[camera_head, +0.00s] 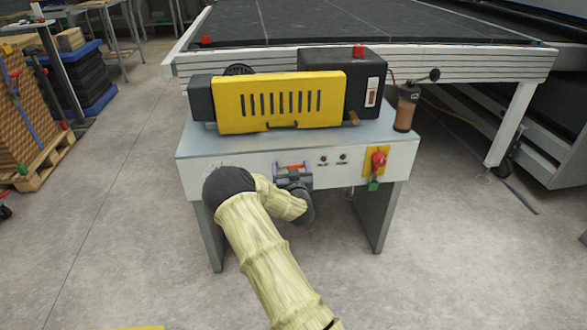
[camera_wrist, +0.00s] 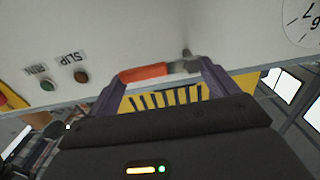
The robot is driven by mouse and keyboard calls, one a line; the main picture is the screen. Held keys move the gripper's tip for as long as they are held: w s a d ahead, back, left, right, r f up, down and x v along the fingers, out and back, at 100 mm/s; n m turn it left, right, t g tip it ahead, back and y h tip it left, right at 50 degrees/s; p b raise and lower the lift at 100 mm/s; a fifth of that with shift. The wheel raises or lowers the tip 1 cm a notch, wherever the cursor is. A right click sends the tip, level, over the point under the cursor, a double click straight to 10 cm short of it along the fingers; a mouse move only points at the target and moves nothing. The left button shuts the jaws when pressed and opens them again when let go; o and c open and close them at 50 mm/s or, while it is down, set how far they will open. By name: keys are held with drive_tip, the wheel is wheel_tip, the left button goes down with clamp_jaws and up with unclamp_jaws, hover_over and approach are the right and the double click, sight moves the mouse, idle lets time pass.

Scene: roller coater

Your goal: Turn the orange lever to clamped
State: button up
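The orange lever (camera_head: 292,167) is on the white front panel of the roller coater (camera_head: 278,102). In the wrist view the lever (camera_wrist: 143,73) lies nearly crosswise, its orange grip to the left and a grey metal part (camera_wrist: 184,67) to the right. My gripper (camera_head: 292,172) is at the panel, in front of the lever. In the wrist view its purple fingers (camera_wrist: 163,74) are spread wide, one near each end of the lever. I cannot tell whether the fingertips touch it. No clamped marking is readable.
In the wrist view, a SLIP label (camera_wrist: 70,57), a green button (camera_wrist: 47,85) and a round dial (camera_wrist: 303,20) are on the panel. A red switch on a yellow plate (camera_head: 383,152) is to the right. A brown cup-like container (camera_head: 405,108) stands on the stand's right end.

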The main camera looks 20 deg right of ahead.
drive_tip(key=shift+d, duration=0.15)
drive_tip(key=shift+c, duration=1)
drive_tip(key=shift+m, duration=0.3)
drive_tip(key=shift+s+d+f+m, duration=0.1)
drive_tip(key=shift+d+f+m, duration=0.15)
drive_tip(key=shift+m, duration=0.15)
drive_tip(key=shift+w+a+f+m+b, duration=0.1)
drive_tip(key=shift+a+f+m+b, duration=0.55)
drive_tip(key=shift+m, duration=2.1)
drive_tip(key=shift+w+a+f+m+b, duration=0.15)
drive_tip(key=shift+a+f+m+b, duration=0.6)
drive_tip(key=shift+m, duration=2.05)
drive_tip(key=shift+w+a+f+m+b, duration=0.1)
drive_tip(key=shift+a+f+m+b, duration=0.45)
drive_tip(key=shift+m, duration=2.2)
drive_tip(key=shift+d+f, duration=0.2)
drive_tip(key=shift+f, duration=0.15)
